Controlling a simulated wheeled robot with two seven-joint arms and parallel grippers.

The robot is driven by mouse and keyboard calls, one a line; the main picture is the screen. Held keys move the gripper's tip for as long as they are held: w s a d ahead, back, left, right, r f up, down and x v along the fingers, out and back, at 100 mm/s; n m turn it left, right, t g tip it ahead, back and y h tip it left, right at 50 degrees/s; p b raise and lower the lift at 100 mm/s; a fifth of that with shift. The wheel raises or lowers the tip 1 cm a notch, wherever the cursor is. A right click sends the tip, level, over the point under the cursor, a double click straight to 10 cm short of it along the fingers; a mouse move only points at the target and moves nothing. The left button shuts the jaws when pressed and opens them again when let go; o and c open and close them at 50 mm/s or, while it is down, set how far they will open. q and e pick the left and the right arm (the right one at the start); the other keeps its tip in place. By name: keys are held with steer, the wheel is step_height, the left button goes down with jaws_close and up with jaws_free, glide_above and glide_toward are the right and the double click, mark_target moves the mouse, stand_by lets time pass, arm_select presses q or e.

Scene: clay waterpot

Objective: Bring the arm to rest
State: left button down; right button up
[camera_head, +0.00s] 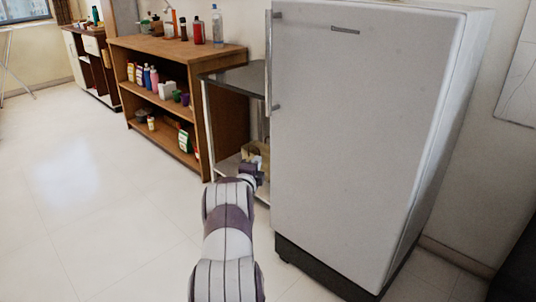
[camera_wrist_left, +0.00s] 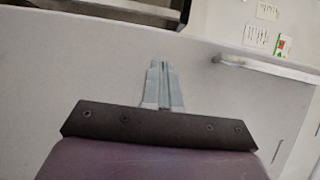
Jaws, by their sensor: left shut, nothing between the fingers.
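My left arm reaches forward from the bottom of the head view. Its left gripper (camera_head: 256,166) is small there, beside the lower left edge of the white refrigerator (camera_head: 360,130). In the left wrist view the two grey fingers (camera_wrist_left: 164,70) are together, with nothing between them. A pale, smooth surface fills much of that view behind the fingers. I cannot tell whether the fingers touch anything. My right gripper is out of view.
A metal-framed table (camera_head: 232,77) stands left of the refrigerator, with a brown box (camera_head: 256,150) low inside it. A wooden shelf (camera_head: 165,48) holds several bottles and containers. The tiled floor (camera_head: 90,200) at left is clear.

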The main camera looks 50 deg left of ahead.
arm_select(q)
steer(key=shift+s+f, duration=0.1)
steer(key=shift+s, duration=0.4)
